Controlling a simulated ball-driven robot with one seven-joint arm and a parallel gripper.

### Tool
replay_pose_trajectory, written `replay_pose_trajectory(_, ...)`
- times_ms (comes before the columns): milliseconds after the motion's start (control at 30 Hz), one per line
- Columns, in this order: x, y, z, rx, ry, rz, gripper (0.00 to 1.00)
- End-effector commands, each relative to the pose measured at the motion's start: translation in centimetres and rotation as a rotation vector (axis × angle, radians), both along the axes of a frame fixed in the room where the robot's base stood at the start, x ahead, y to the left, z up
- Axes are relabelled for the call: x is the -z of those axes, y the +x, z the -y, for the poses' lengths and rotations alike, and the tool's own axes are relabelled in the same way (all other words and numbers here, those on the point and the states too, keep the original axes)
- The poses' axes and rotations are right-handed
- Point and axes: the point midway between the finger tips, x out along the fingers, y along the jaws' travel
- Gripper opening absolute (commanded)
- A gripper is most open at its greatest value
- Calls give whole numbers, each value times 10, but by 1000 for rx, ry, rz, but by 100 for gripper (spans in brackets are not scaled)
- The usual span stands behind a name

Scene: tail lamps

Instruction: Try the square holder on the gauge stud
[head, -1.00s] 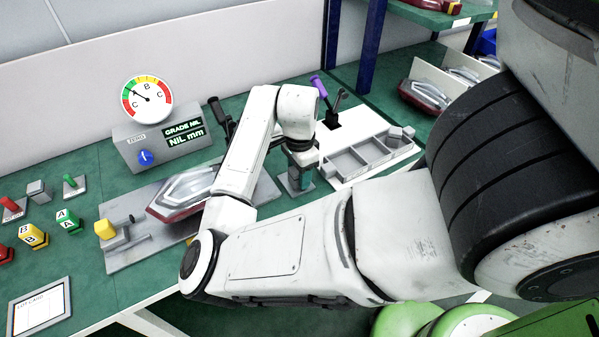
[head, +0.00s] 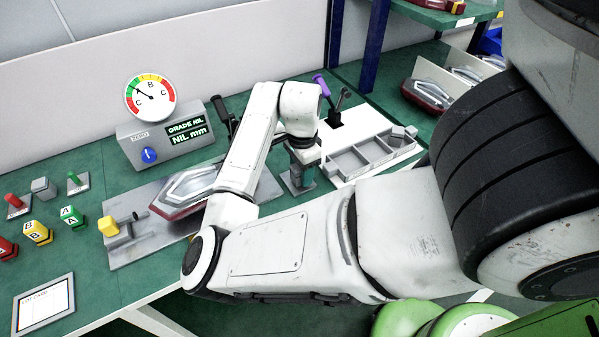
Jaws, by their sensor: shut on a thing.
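My gripper (head: 304,149) points down at the middle of the head view, under my white wrist. It is shut on a small light grey piece, which appears to be the square holder (head: 309,156), though the jaws hide much of it. Just below stands a short grey post on a small plate, which looks like the gauge stud (head: 296,178). I cannot tell whether the piece touches the post or is over it. The dial gauge (head: 150,97) stands at the back left, and its box display (head: 188,132) reads GRADE NIL, NIL mm.
A tail lamp (head: 187,190) lies on a grey fixture plate with a yellow-knobbed clamp (head: 108,226), left of my forearm. Coloured A and B blocks (head: 71,216) and a card (head: 43,304) are at left.

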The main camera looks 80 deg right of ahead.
Motion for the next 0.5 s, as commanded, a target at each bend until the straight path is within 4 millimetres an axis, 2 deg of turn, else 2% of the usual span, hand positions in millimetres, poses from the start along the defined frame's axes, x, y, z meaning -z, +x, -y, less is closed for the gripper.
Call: replay_pose_trajectory(500,-36,0,0,1,0,0,13)
